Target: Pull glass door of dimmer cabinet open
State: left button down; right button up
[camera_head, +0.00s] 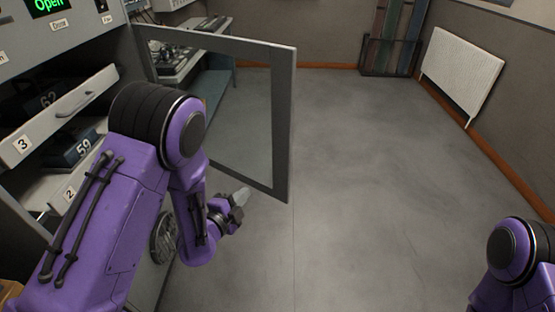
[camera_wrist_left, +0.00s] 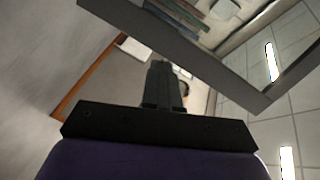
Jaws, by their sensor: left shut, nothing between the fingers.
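The glass door (camera_head: 283,120) has a grey frame and a clear pane. In the head view it stands swung out from the grey cabinet (camera_head: 105,45) into the room. My left gripper (camera_head: 240,197) is shut and empty, just below the door's lower edge in the picture; I see no contact with the door. In the left wrist view the shut fingers (camera_wrist_left: 163,75) point up the picture, and the door frame (camera_wrist_left: 205,65) crosses beyond them. My left arm hides part of the cabinet and the door's lower hinge side. My right arm shows at the lower right, its gripper out of view.
Drawers with numbered tags, one with a handle (camera_head: 75,103), stick out at the left. A green "Open" display (camera_head: 47,5) is above them. A bench (camera_head: 208,88) shows behind the door. A white radiator (camera_head: 462,70) hangs on the right wall. The middle floor is clear.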

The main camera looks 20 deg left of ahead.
aim_at(283, 145)
pick_arm(q)
jog(key=w+d+r+m+p, duration=0.1)
jog(key=w, duration=0.4)
jog(key=w+d+r+m+t+h+p, duration=0.1)
jog(key=w+d+r+m, duration=0.1)
jog(key=w, duration=0.3)
jog(key=w+d+r+m+h+p, duration=0.1)
jog(key=w+r+m, duration=0.1)
jog(key=w, duration=0.3)
jog(key=shift+w+d+t+p, duration=0.15)
jog(key=shift+d+t+p, duration=0.15)
jog(key=shift+d+p, duration=0.05)
jog(key=shift+w+d, duration=0.15)
jog(key=shift+w, duration=0.45)
pick_arm(e)
jog(key=shift+w+r, duration=0.1)
jog(key=shift+r, duration=1.45)
